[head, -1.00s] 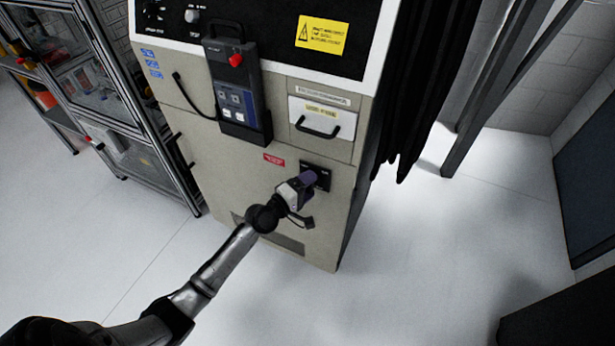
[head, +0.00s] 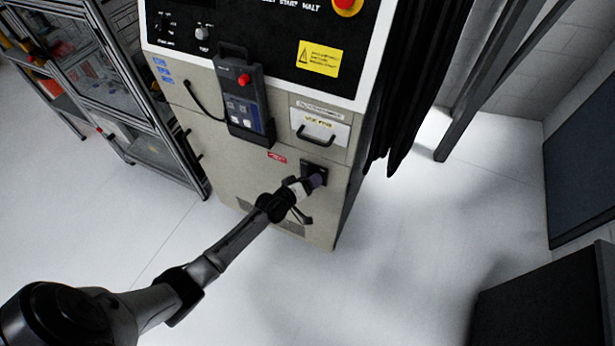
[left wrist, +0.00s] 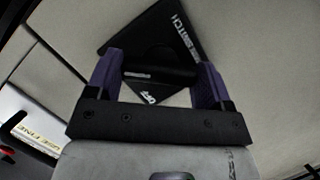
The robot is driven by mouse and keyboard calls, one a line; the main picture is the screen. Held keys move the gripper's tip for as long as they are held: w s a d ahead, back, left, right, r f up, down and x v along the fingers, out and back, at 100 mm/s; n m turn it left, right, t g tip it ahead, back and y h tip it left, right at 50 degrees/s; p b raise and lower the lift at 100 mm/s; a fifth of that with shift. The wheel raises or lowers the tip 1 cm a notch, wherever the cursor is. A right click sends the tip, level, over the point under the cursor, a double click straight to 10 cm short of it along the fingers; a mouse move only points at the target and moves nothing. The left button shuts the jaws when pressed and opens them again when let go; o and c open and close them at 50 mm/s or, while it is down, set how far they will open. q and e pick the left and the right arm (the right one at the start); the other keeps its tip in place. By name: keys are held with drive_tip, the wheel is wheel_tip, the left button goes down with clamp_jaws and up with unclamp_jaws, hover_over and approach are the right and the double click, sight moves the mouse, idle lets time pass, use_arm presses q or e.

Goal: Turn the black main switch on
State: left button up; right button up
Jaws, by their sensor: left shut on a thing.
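The black main switch (head: 321,167) sits on a square black plate on the cabinet's lower front. In the left wrist view the plate shows as a tilted dark shape with white lettering, "SWITCH" and "OFF". My left gripper (head: 317,180) reaches the switch from the lower left and hides part of it in the head view. In the left wrist view its two purple fingers (left wrist: 158,75) stand on both sides of the black switch handle (left wrist: 163,73) and are shut on it. My right gripper is not in view.
The beige cabinet (head: 225,150) carries a teach pendant (head: 245,100) and a drawer with a black handle (head: 316,138) above the switch. A black curtain (head: 400,90) hangs to the right.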

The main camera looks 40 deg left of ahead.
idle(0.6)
use_arm(q)
drive_tip(key=o, duration=0.9)
drive_tip(key=shift+s, duration=0.1)
drive_tip(key=p+v, duration=0.3)
drive_tip(key=v, duration=1)
drive_tip(key=shift+s+r, duration=0.2)
drive_tip(key=shift+s, duration=0.05)
